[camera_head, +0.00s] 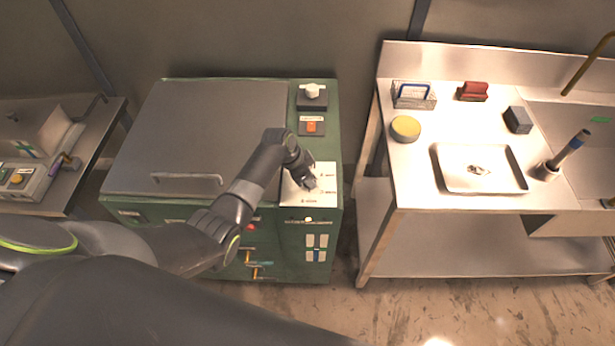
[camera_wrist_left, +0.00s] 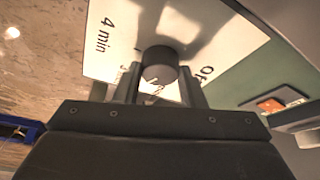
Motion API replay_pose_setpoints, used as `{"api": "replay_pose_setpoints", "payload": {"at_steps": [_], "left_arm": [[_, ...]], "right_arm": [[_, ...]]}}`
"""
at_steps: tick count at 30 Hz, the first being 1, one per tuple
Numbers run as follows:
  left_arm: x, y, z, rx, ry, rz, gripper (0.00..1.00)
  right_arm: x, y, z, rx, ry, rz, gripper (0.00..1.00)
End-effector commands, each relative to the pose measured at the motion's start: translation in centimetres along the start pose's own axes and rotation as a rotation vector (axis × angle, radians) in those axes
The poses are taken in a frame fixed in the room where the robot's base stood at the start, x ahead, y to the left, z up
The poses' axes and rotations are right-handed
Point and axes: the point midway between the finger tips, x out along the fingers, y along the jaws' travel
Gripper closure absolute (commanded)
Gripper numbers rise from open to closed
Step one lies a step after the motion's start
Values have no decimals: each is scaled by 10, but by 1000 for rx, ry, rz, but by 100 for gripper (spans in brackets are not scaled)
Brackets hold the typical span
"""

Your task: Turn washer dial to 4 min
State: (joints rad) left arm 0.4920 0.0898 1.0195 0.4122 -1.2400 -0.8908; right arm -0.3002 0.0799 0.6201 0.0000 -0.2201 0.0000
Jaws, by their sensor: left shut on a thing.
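The washer is the green machine (camera_head: 330,120) with a grey lid, left of the middle in the head view. Its white dial plate (camera_head: 325,171) is on the right part of its top. The dark round dial (camera_wrist_left: 160,62) shows in the left wrist view, with "4 min" printed left of it and "Off", partly hidden, to its right. My left gripper (camera_head: 304,178) is over the plate, shut on the dial; its fingers (camera_wrist_left: 159,88) stand on either side of it. The dial's pointer direction is not clear. The gripper hides the dial in the head view. My right gripper is not in view.
Behind the plate are an orange switch (camera_head: 311,127) and a white knob (camera_head: 312,91). The lid handle (camera_head: 160,180) is left of my forearm. A steel table with a tray (camera_head: 451,182) and a yellow round tin (camera_head: 405,128) stands right, across a gap.

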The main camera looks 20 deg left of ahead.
Motion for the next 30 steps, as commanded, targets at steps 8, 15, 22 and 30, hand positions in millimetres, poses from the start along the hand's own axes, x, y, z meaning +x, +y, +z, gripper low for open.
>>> {"api": "replay_pose_setpoints", "payload": {"at_steps": [8, 15, 22, 30], "left_arm": [[3, -3, 0, 245, 1, 99, 86], [4, -4, 0, 455, 0, 187, 86], [5, -5, 0, 657, 0, 271, 86], [5, -5, -1, 872, 0, 360, 86]], "right_arm": [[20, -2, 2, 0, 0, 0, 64], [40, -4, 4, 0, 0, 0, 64], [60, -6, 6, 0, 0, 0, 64], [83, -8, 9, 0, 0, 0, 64]]}}
